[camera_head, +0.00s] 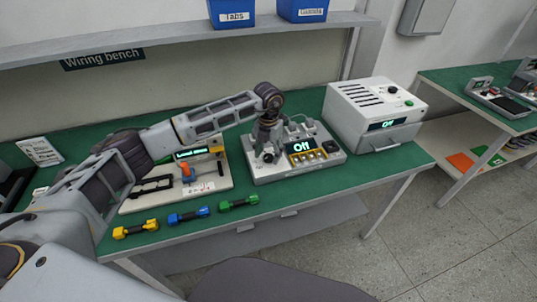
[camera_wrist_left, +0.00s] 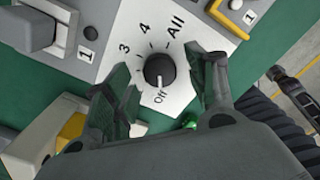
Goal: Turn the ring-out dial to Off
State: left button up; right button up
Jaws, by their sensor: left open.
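The ring-out dial (camera_wrist_left: 160,68) is a round black knob on a white plate, with 3, 4, All and Off printed around it. A pale mark on the knob's lower edge points toward the Off label (camera_wrist_left: 159,96). The grey ring-out box (camera_head: 335,161) stands on the bench, and its display (camera_head: 302,147) reads Off. My left gripper (camera_wrist_left: 158,72) is open, with one finger on each side of the dial and a visible gap to the knob. In the head view the left gripper (camera_head: 266,142) points down over the box's left part and largely hides the dial. My right gripper is not in view.
A white instrument (camera_head: 362,112), also showing Off, stands right of the box. A fixture board (camera_head: 205,190) with a small display is to the left, under my arm. Yellow, blue (camera_head: 188,215) and green connectors lie along the green bench's front. A shelf (camera_head: 180,42) runs behind.

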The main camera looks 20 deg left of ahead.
aim_at(268, 157)
pick_arm(q)
notch_tip(268, 157, up, 11)
dwell(0.6)
dwell(0.5)
